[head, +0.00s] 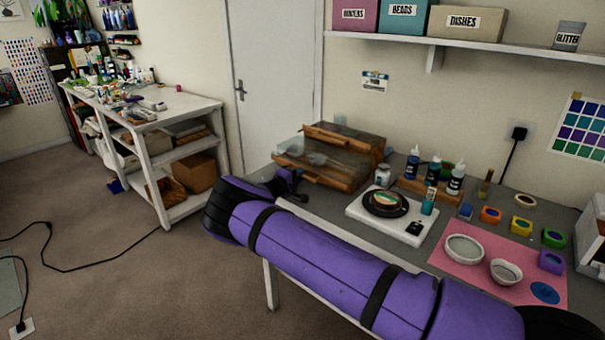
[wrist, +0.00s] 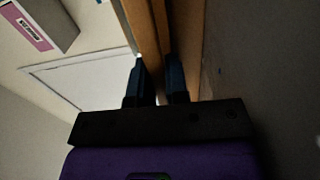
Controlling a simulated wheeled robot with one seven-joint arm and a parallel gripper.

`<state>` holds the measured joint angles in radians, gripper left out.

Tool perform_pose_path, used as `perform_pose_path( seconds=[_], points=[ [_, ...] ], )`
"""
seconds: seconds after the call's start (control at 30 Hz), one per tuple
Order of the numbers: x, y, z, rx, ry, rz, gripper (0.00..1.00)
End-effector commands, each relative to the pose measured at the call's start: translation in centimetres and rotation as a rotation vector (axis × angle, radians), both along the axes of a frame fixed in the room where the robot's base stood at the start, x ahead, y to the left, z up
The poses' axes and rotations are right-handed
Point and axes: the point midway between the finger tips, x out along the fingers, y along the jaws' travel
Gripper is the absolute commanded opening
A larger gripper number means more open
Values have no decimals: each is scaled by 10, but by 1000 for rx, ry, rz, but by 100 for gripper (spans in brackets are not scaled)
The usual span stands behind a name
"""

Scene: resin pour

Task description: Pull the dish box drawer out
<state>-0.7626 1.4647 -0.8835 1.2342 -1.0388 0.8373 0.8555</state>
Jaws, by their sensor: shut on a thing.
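A wooden box with clear panels (head: 345,141) stands at the back left of the grey worktable in the head view. A low wooden front edge (head: 325,180) runs along its near side, with a clear-topped part behind it. My gripper (head: 291,180) is at the left end of this low edge. In the wrist view my gripper (wrist: 158,76) has its two dark fingers on either side of a brown wooden piece (wrist: 153,35), and is shut on it. My wrist hides part of the contact in the head view. How far the drawer is out is hard to tell.
A white scale (head: 360,214) with a round dish stands right of the box. Bottles (head: 433,171) in a wooden rack, a pink mat (head: 485,280) with bowls and small paint pots lie farther right. A shelf (head: 470,46) with labelled boxes hangs above. Open floor lies left.

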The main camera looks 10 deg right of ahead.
Motion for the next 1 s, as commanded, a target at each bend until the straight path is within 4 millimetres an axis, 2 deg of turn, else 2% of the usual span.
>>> perform_pose_path(
  seconds=[0.03,0.1,0.3,0.47,0.77,0.8,0.9,1.0],
  points=[
    [-9,16,0,2,1,6,0],
    [-21,32,0,2,1,6,0],
    [-50,72,0,2,0,6,0],
    [-60,85,0,2,0,4,0],
    [-62,87,-1,2,2,3,0],
    [-62,87,-1,2,2,3,19],
    [-62,87,-1,2,1,3,40],
    [-62,86,-1,2,1,3,40]
  ],
)
